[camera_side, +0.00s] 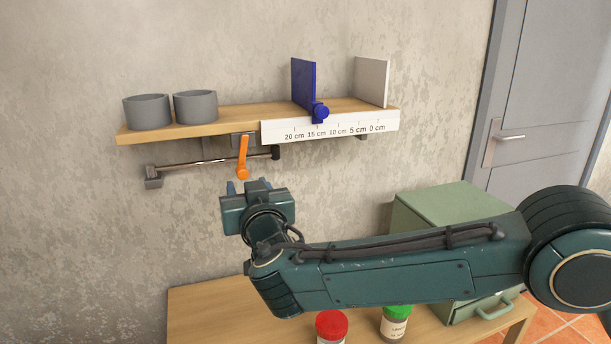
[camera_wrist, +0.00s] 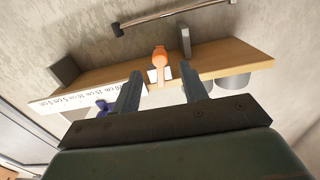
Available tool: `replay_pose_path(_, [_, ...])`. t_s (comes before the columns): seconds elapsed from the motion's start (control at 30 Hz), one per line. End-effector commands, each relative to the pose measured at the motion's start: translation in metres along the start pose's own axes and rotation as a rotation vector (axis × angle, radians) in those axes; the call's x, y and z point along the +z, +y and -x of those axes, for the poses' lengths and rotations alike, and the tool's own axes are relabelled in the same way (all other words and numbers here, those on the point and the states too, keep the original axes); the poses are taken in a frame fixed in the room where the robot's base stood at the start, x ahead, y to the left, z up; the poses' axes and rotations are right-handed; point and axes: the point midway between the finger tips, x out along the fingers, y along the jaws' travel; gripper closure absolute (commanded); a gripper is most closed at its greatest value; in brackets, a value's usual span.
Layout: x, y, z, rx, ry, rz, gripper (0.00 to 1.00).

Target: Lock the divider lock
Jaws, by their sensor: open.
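A wooden shelf (camera_side: 235,118) on the wall carries a blue upright divider (camera_side: 303,82) with a round blue knob (camera_side: 321,111) at its front edge, near the 15 cm mark of a white scale (camera_side: 349,127). An orange lever (camera_side: 243,158) hangs down below the shelf's front edge, slightly tilted. I cannot tell which part is the lock. My gripper (camera_side: 249,184) is open and empty, just below the lever. In the wrist view the lever (camera_wrist: 159,60) shows between and beyond the fingers (camera_wrist: 160,78), apart from them.
Two grey round pots (camera_side: 171,109) stand on the shelf's left, and a light grey upright plate (camera_side: 372,81) on its right. A metal rail (camera_side: 200,160) runs below the shelf. A green cabinet (camera_side: 440,205) and red-lidded jar (camera_side: 332,325) stand on the table (camera_side: 205,310) below.

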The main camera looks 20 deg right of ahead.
Motion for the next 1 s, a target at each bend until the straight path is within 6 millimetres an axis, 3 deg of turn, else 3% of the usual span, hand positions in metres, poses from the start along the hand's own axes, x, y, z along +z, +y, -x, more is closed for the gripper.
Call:
replay_pose_path(0.6, [0.001, 0.001, -0.055, 0.002, 0.0, 0.0, 0.57])
replay_pose_path(1.0, [0.0, 0.001, -0.068, 0.0, 0.001, 0.001, 0.57])
